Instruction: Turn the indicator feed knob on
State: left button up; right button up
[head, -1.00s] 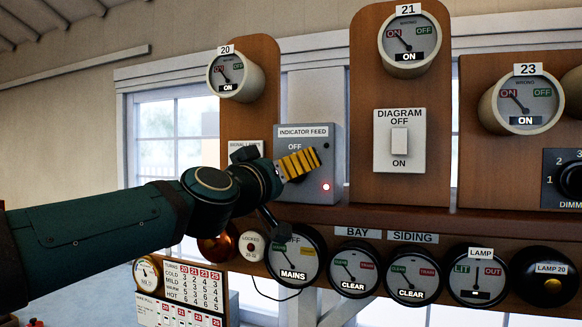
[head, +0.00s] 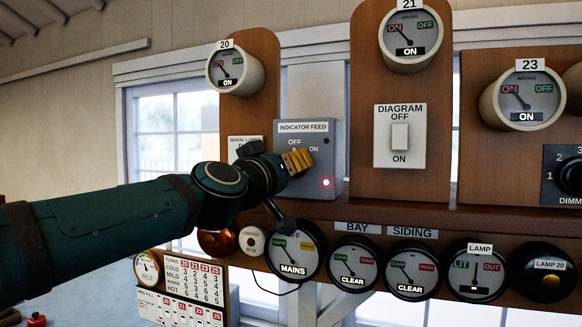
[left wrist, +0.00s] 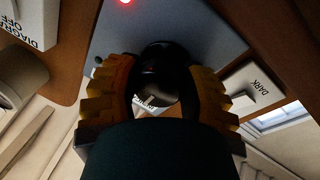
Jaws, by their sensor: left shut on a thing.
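My left gripper (head: 298,160), with yellow ridged fingers, is at the box front below the OFF mark. In the head view the fingers and wrist hide the knob. In the left wrist view the round black knob (left wrist: 157,72) sits between the two fingers, and the gripper is shut on it. My right gripper is in neither view.
The diagram switch (head: 399,137) is to the right.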

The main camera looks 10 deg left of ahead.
pick_arm(q)
jog(key=shift+r+m+p, duration=0.15)
jog(key=shift+m+p, duration=0.55)
jog(key=shift+m, duration=0.3)
jog(key=shift+m+g+p, duration=0.4)
jog(key=shift+m+p, duration=0.1)
jog(key=shift+m, duration=0.6)
jog(key=o, duration=1.6)
jog(key=shift+o, duration=0.2)
jog(key=shift+s, duration=0.1)
jog(key=shift+d+b+v, duration=0.1)
jog(key=shift+d+v, duration=0.05)
jog(key=shift+v, duration=0.8)
jog(key=shift+d+b+v, duration=0.15)
jog(key=shift+v, duration=0.85)
jog(key=shift+d+b+v, duration=0.1)
jog(key=shift+d+v, duration=0.1)
jog(key=shift+v, duration=0.75)
